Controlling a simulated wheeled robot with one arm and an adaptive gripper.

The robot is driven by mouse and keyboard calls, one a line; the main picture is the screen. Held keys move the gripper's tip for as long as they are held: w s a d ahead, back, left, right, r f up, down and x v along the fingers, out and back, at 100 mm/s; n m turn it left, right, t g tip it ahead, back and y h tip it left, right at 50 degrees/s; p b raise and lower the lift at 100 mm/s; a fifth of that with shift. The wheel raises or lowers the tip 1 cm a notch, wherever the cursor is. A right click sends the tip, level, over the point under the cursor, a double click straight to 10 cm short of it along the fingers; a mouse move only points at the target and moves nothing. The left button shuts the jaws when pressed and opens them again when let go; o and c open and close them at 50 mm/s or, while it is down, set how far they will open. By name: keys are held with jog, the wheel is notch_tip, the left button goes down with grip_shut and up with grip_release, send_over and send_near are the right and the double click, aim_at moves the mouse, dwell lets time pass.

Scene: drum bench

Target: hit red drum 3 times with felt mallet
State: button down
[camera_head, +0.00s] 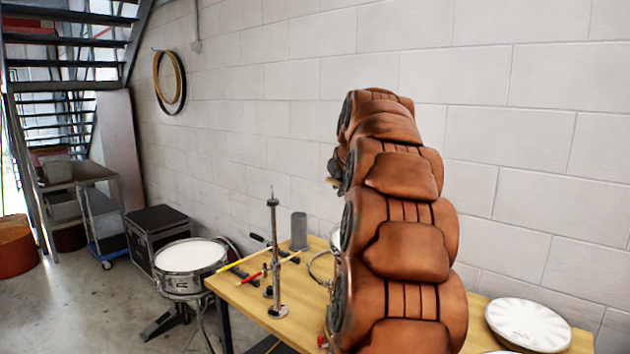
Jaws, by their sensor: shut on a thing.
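My brown arm rises through the middle of the view and hides part of the wooden table (245,298). My gripper cannot be made out; only a small dark part shows at the arm's left edge, and I cannot tell what it is. No felt mallet can be made out. No red drum is clearly visible on the table; a small red piece (322,342) shows beside the arm's lower left edge. A pale round edge (335,238) shows partly behind the arm.
A metal stand (274,255), a grey cylinder (299,231) and yellow and red sticks are on the table's left. A white round pad (527,324) lies at right. A snare drum (190,256) stands left of the table. A white block wall (500,150) is behind.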

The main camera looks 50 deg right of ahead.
jog(key=shift+w, duration=0.3)
notch_tip(320, 180, down, 7)
jog(key=b, duration=0.1)
dwell(0.4)
notch_tip(320, 180, down, 4)
jog(key=b, duration=0.4)
notch_tip(320, 180, up, 6)
jog(key=p, duration=0.1)
jog(key=shift+r+p, duration=0.2)
jog(key=shift+p, duration=0.15)
jog(key=shift+a, duration=0.15)
